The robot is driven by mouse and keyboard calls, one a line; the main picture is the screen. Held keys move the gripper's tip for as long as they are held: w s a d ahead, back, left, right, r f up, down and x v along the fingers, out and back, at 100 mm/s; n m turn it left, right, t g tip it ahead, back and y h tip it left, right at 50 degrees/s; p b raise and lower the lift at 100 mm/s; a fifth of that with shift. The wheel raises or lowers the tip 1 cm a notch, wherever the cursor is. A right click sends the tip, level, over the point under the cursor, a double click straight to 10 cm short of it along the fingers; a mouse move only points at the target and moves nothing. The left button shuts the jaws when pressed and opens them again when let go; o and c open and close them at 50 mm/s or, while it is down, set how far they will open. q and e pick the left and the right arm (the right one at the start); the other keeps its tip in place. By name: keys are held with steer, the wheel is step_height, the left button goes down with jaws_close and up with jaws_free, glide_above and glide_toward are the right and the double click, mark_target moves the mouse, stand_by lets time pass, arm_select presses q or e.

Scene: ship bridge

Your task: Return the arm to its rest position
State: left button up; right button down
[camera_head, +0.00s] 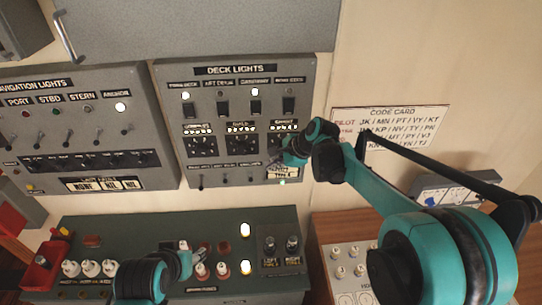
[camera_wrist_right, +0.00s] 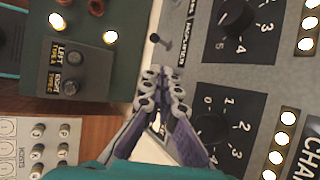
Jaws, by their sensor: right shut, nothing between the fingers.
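My right arm comes in from the right in the head view, with its wrist in front of the lower right part of the grey DECK LIGHTS panel (camera_head: 218,171). My right gripper (camera_head: 285,168) is small and partly hidden by the wrist there. In the right wrist view the right gripper (camera_wrist_right: 163,92) is shut and empty, its fingertips close to a panel with dials and a small toggle; I cannot tell if they touch. My left gripper (camera_head: 194,260) is low in the head view, over the green console (camera_head: 130,228); whether its fingers are open is unclear.
The NAVIGATION LIGHTS panel (camera_head: 60,122) is at the left. A code card (camera_head: 390,120) hangs on the wall, partly behind my right arm. A wooden console (camera_head: 325,228) stands at the lower right. Red boxes (camera_head: 38,274) are at the lower left. Bare wall shows upper right.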

steer(key=shift+s+d, duration=0.1)
steer(key=shift+s, duration=0.05)
steer(key=s+d+f+n+h+b, duration=0.2)
steer(key=s+d+f+n+b, duration=0.2)
steer(key=s+f+b, duration=0.5)
steer(key=s+d+f+n+t+h+b, duration=0.1)
steer(key=s+d+f+n+b, duration=0.3)
steer(key=s+f+n+b, duration=0.3)
steer(key=s+d+f+n+t+h+b, duration=0.1)
steer(key=s+d+f+n+b, duration=0.3)
steer(key=s+f+b, duration=0.7)
step_height(320, 180, down, 3)
steer(key=shift+s+f+n+h+b, duration=0.2)
steer(key=shift+s+n+h+b, duration=0.15)
steer(key=shift+n+h+b, duration=0.55)
steer(key=shift+d, duration=0.1)
